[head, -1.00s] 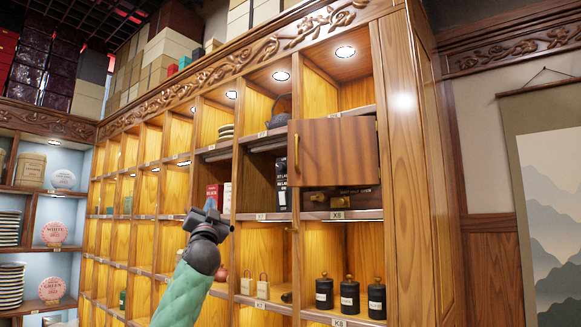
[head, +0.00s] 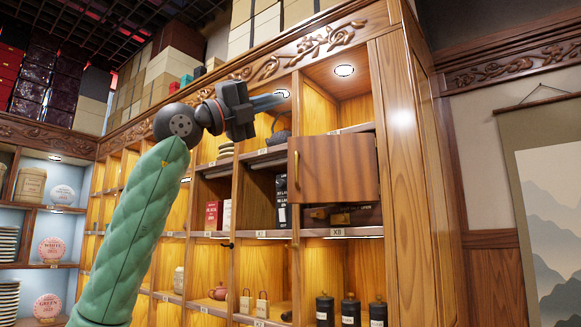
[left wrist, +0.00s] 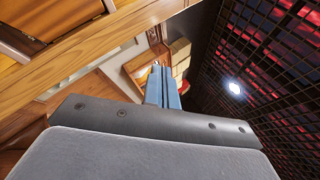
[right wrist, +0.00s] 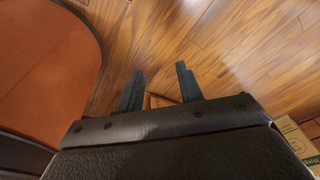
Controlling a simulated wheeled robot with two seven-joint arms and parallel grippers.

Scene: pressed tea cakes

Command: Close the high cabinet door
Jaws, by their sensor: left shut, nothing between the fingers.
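The cabinet door (head: 338,168) is a brown wooden panel in the right-hand column of the tall shelf, with a brass handle (head: 297,170) near its left edge. The compartment interior shows below the panel, so it stands open, away from the front; its exact angle is hard to tell. My left gripper (head: 282,97) is raised up and left of the door, its fingers pointing right, apart from it. The left wrist view shows its fingers (left wrist: 158,68) shut together and empty. My right gripper (right wrist: 159,68) is open and empty above the wooden floor. The door is not visible in either wrist view.
The shelf's divider and boards (head: 235,210) hold boxes, a dark teapot (head: 279,136) and black canisters (head: 349,309). The carved cornice (head: 300,45) runs above. A round orange surface (right wrist: 45,60) lies at left in the right wrist view. Open air lies before the door.

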